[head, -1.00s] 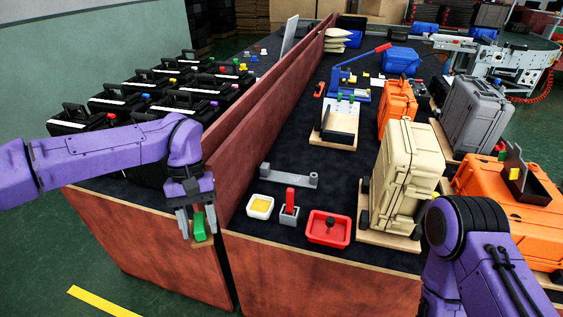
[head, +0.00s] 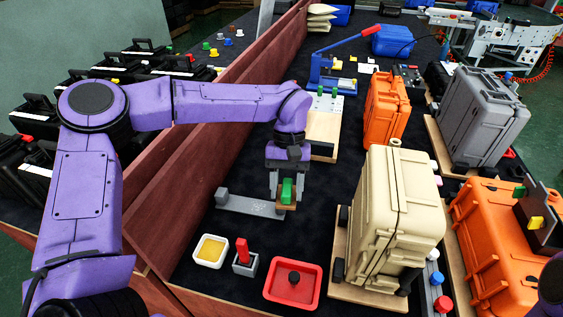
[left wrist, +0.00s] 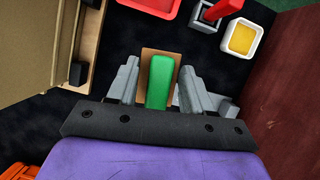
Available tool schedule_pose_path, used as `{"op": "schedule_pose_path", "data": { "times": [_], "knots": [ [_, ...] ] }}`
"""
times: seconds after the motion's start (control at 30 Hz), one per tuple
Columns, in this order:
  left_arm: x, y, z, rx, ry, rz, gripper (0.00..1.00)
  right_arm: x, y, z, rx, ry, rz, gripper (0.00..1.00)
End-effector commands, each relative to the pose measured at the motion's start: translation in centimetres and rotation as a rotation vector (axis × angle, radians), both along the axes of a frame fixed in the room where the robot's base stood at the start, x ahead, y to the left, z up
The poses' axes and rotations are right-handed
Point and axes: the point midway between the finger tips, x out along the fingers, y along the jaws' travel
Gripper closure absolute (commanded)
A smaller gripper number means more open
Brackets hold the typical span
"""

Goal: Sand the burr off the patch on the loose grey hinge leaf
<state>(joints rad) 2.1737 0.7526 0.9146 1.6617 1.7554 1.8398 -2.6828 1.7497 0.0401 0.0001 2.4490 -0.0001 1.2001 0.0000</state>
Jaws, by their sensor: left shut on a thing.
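The grey hinge leaf (head: 240,203) lies flat on the dark table, with a raised block at its left end. Part of it shows in the left wrist view (left wrist: 226,106), beyond my fingers. My left gripper (head: 282,189) is shut on the green grip of a sanding block (head: 288,190), which has a flat brown base. The green grip (left wrist: 160,80) stands between the two grey fingers in the left wrist view. The block is over the right end of the leaf and hides the patch; I cannot tell whether it touches. My right gripper is out of view.
In front of the leaf stand a white tray with a yellow pad (head: 211,251), a grey holder with a red piece (head: 244,260) and a red tray (head: 292,285). A beige case (head: 390,220) stands close on the right. A red-brown partition (head: 185,180) runs along the left.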

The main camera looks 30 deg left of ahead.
Motion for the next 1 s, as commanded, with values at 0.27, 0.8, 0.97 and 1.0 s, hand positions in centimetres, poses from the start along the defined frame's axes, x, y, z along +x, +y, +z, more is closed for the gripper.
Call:
{"op": "schedule_pose_path", "data": {
  "times": [0.27,0.8,0.97,1.0],
  "knots": [
    [4.3,7.0,-2.8,-0.016,0.002,0.6,0.74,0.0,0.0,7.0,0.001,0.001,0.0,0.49],
    [5.3,11.2,-9.2,0.002,0.008,0.908,0.74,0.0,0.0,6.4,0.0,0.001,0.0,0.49],
    [5.3,11.2,-11.2,0.002,0.009,0.907,0.74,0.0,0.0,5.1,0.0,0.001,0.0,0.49],
    [5.3,11.2,-11.6,0.002,0.007,0.906,0.74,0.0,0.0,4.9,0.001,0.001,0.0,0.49]
  ]
}}
